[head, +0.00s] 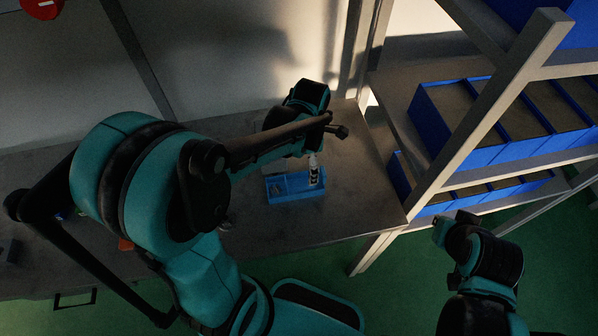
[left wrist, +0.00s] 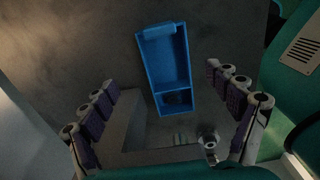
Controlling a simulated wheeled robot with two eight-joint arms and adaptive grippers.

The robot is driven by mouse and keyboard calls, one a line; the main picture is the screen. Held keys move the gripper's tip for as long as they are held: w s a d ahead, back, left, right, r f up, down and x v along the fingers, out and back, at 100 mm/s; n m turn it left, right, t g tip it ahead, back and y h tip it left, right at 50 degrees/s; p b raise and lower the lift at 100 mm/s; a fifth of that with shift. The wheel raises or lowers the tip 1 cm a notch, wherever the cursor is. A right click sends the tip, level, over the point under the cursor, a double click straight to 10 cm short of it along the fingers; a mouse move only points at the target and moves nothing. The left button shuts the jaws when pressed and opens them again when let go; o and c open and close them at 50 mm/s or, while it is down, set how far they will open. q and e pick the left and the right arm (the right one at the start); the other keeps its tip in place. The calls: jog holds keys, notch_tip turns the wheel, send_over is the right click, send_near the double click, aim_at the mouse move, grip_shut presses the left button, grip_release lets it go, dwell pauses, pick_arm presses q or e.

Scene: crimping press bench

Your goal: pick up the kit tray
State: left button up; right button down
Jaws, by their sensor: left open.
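The kit tray (head: 283,198) is a small blue open tray lying flat on the grey bench, near its right end. In the left wrist view the tray (left wrist: 153,72) shows a long compartment and a short one, with something dark in the short one. My left gripper (head: 312,178) is above the tray's right part in the head view, pointing down. In the left wrist view my left gripper (left wrist: 160,80) has its fingers spread wide, with the tray between and beyond them, and nothing is held. My right arm shows at the lower right, but its fingers do not.
A metal shelf rack (head: 487,115) with blue bins (head: 440,120) stands close on the right. A wall lies behind the bench. My left arm hides much of the bench's left part.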

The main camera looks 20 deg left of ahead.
aim_at(296, 183)
pick_arm(q)
jog(key=f+b, duration=0.1)
jog(key=f, duration=0.4)
jog(key=f+b, duration=0.1)
jog(key=f, duration=0.1)
jog(key=shift+s+d+f+b, duration=0.3)
jog(key=shift+s+b, duration=0.05)
jog(key=c, duration=1.5)
jog(key=shift+o, duration=0.2)
jog(key=shift+r, duration=0.1)
jog(key=shift+r, duration=0.1)
